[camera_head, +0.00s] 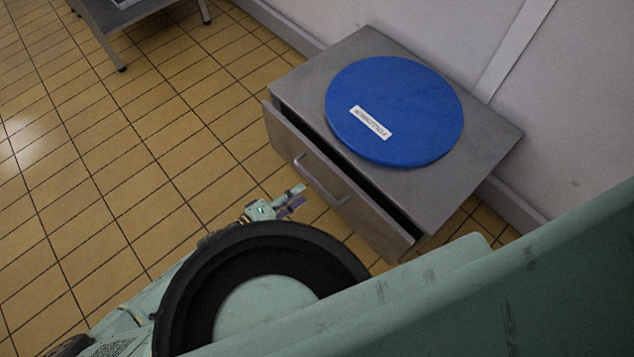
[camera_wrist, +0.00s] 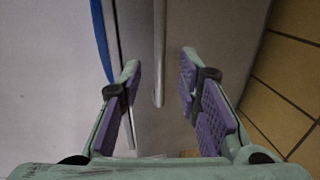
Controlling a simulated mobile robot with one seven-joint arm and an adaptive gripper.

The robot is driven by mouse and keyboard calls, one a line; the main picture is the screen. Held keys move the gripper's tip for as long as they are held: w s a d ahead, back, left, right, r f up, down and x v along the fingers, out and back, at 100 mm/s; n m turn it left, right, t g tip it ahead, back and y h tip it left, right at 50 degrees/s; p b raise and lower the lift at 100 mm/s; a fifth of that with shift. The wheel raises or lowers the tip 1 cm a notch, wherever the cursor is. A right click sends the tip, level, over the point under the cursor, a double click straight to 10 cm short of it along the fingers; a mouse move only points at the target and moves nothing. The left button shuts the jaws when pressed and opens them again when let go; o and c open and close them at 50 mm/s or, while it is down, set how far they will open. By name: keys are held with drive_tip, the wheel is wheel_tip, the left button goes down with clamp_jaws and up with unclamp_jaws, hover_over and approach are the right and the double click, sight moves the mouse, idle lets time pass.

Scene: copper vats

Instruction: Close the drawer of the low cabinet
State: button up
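The low grey cabinet (camera_head: 300,92) stands against the wall in the head view. Its drawer (camera_head: 372,220) is partly open, with a dark gap between its front and the cabinet body. The drawer has a bar handle (camera_head: 318,180); the handle also shows in the wrist view (camera_wrist: 159,50), between the fingers. My gripper (camera_head: 295,198) is in front of the drawer, near the handle. In the wrist view my gripper (camera_wrist: 160,65) is open, with its two purple-padded fingers apart and nothing held. I cannot tell whether it touches the drawer.
A round blue lid (camera_head: 395,100) with a white label lies on top of the cabinet. A grey table (camera_head: 135,18) stands at the upper left. The wall (camera_head: 590,110) is behind the cabinet. The tiled floor (camera_head: 120,150) to the left is clear.

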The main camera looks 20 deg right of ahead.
drive_tip(key=x, duration=0.7)
drive_tip(key=shift+d+b, duration=0.25)
drive_tip(key=shift+b, duration=0.05)
drive_tip(key=shift+c, duration=0.2)
clamp_jaws()
idle(0.3)
